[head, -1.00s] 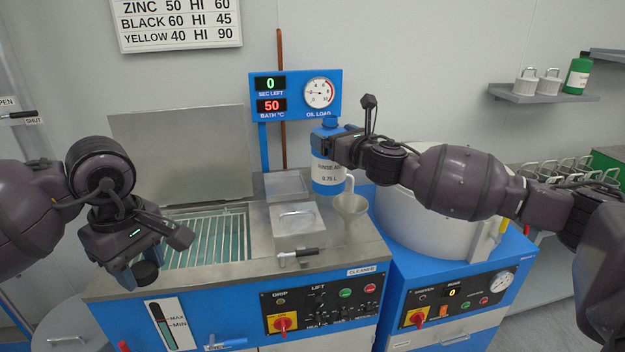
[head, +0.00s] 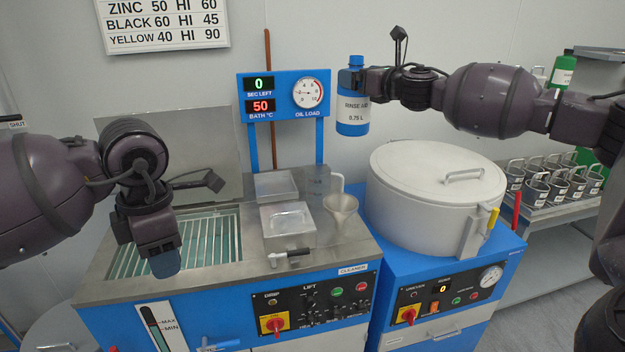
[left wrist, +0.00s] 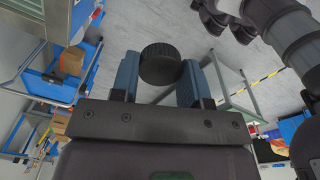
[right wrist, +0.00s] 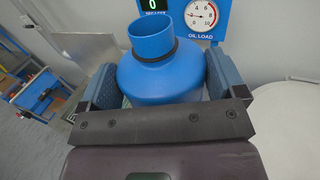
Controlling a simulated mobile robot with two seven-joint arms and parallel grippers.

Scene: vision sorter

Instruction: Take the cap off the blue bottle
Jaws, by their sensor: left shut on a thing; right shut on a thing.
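The blue bottle (head: 353,112), with a white label reading RINSE AID 0.75 L, is upright in the air above the left side of the white drum. My right gripper (head: 358,82) is shut around its upper body. In the right wrist view the bottle (right wrist: 160,80) shows a bare, open neck between the fingers of the right gripper (right wrist: 160,90). A black ridged cap (left wrist: 160,64) is between the fingers of my left gripper (left wrist: 158,80), which is shut on it. In the head view the left gripper (head: 165,262) is over the front of the tank; the cap is hidden there.
The cleaner tank (head: 120,270) with a grate stands at left. A funnel (head: 341,206), a clear jug and metal trays (head: 288,226) sit on its right part. The lidded white drum (head: 420,200) is at right, with several cups behind it.

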